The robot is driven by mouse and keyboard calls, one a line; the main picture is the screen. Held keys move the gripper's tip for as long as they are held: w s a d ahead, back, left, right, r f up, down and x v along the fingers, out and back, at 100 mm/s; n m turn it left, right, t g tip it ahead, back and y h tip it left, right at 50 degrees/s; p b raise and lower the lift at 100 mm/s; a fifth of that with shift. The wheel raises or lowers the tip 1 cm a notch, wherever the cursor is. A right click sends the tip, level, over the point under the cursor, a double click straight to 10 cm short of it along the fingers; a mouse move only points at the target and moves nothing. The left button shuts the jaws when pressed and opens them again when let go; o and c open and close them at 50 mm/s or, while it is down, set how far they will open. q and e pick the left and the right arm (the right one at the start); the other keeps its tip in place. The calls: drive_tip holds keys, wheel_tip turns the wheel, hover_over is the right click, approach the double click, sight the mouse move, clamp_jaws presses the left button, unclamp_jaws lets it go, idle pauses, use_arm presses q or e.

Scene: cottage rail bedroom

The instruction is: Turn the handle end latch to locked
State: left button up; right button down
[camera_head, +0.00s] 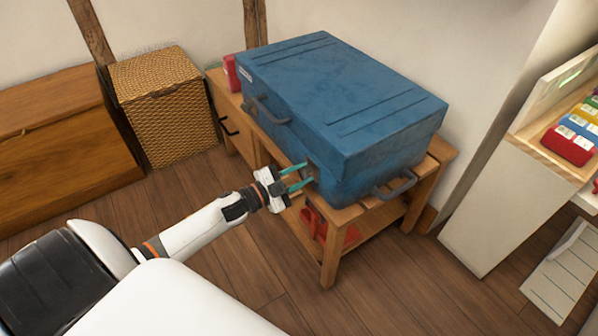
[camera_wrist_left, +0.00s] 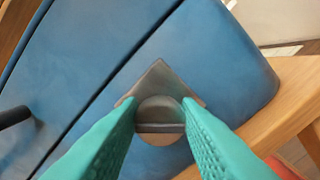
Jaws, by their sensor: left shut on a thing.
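A large blue case (camera_head: 340,100) lies on a wooden stand. Its handle end latch (camera_head: 310,170) is on the front face, near the end handle (camera_head: 393,188). In the left wrist view the latch (camera_wrist_left: 160,115) is a round grey-brown knob with a straight bar across it, on a diamond-shaped plate. My left gripper (camera_head: 294,178) has green fingers and is shut on the latch, one finger on each side of its bar. The fingers hide part of the plate. The bar lies about level across the wrist picture. My right gripper is not in view.
The wooden stand (camera_head: 330,248) has a lower shelf with a red object (camera_head: 330,232). The case's front handle (camera_head: 266,110) sticks out left of the latch. A wicker basket (camera_head: 162,105) and wooden chest (camera_head: 62,140) stand left. Floor in front is clear.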

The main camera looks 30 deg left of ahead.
use_arm(q)
drive_tip(key=m, duration=0.5)
drive_tip(key=shift+f+m, duration=0.1)
drive_tip(key=shift+m, duration=0.2)
drive_tip(key=shift+d+m, duration=0.1)
drive_tip(key=shift+m, duration=1.6)
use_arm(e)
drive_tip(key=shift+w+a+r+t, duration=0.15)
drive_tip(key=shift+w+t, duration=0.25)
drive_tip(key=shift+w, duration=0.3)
use_arm(q)
drive_tip(key=o, duration=0.9)
drive_tip(key=shift+o, duration=0.2)
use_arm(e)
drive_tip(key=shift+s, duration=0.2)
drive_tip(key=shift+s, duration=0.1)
